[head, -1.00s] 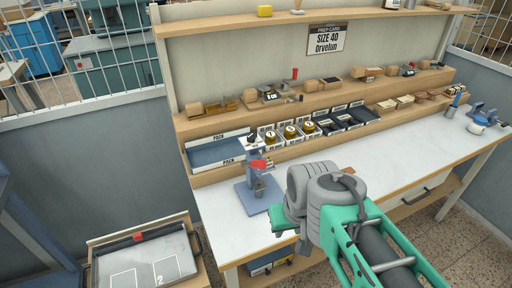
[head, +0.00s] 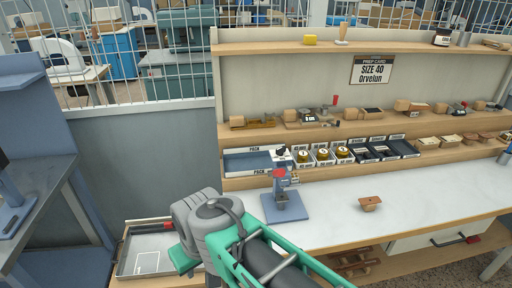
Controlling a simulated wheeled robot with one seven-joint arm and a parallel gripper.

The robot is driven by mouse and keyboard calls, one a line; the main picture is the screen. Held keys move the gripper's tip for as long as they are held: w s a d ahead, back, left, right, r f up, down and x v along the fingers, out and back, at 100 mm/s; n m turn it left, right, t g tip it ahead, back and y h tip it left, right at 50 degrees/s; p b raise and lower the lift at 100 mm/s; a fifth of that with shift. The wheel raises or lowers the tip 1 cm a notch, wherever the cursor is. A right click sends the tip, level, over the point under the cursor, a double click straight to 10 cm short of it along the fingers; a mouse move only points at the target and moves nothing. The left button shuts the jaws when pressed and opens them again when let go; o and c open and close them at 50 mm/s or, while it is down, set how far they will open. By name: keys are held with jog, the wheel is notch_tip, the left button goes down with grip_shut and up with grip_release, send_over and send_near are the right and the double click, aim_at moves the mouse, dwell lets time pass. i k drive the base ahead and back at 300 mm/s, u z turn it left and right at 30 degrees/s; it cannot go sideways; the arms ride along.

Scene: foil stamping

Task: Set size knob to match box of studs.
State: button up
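A small blue bench press (head: 284,207) stands upright on the white worktop, with a red part (head: 279,173) on its upper front. I cannot make out a size knob or its setting. A prep card (head: 371,70) on the back panel reads "SIZE 40 Orvelun". Small bins (head: 323,157) behind the press hold round yellow-topped items, and darker bins (head: 383,151) stand to their right. Their small labels are not readable, and I cannot tell which is the box of studs. My arm's grey wrist shows left of the press, and my gripper's fingers are not visible.
A wooden-handled tool (head: 370,203) lies on the worktop right of the press. Wooden tools line the shelf (head: 350,127) above the bins. A low tray (head: 134,272) stands at lower left, partly hidden by my arm. Clear worktop (head: 435,190) lies to the right.

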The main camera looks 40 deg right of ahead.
aim_at(280, 151)
jog(key=k, duration=0.65)
jog(key=z, duration=0.95)
jog(key=i, duration=0.5)
